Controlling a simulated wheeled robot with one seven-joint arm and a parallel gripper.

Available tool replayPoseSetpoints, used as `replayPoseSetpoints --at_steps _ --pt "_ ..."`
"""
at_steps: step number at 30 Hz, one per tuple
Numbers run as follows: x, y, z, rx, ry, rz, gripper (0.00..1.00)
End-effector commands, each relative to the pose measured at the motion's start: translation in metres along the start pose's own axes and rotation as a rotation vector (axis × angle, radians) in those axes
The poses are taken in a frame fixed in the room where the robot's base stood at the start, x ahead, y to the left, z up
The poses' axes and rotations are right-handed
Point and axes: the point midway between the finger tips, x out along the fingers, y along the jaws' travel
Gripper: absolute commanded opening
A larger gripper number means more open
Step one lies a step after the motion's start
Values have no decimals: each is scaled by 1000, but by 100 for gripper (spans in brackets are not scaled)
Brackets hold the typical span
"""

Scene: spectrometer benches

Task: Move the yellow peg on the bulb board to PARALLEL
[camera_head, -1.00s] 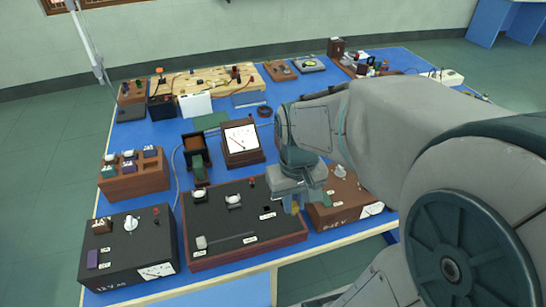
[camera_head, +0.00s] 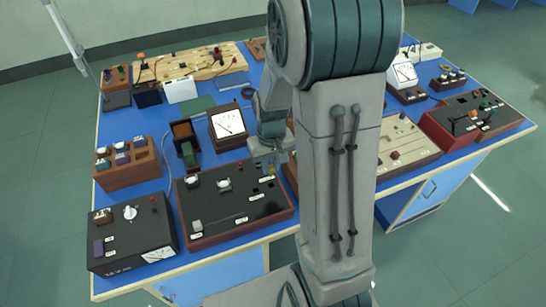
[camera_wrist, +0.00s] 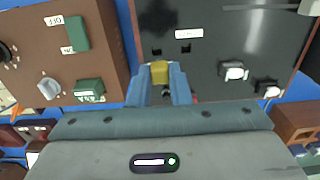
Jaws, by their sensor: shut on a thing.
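The bulb board (camera_head: 222,212) is a black panel in a red-brown frame at the front of the blue bench. My gripper (camera_head: 270,168) is over its back right corner. In the wrist view my gripper (camera_wrist: 160,82) is shut on the yellow peg (camera_wrist: 160,70), its two blue fingers on either side. The peg is beside two dark square holes near a white label (camera_wrist: 189,34), too small to read. Whether the peg's lower end is in a hole or above the board is hidden. The bulb board also shows in the wrist view (camera_wrist: 225,30), with two white round fittings.
A black meter box (camera_head: 130,240) stands left of the board. A brown box with a knob (camera_wrist: 95,55) is close beside it in the wrist view. Behind are a white-faced meter (camera_head: 228,125) and a block of switches (camera_head: 128,170). My arm hides the bench's middle right.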

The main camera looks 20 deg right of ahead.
Motion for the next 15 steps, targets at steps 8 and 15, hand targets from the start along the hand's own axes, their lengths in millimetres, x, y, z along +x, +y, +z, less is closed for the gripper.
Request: replayPoseSetpoints --at_steps 8,15 --pt "17 5 -14 0 -1 10 0" --pt "24 6 -15 0 0 11 0"
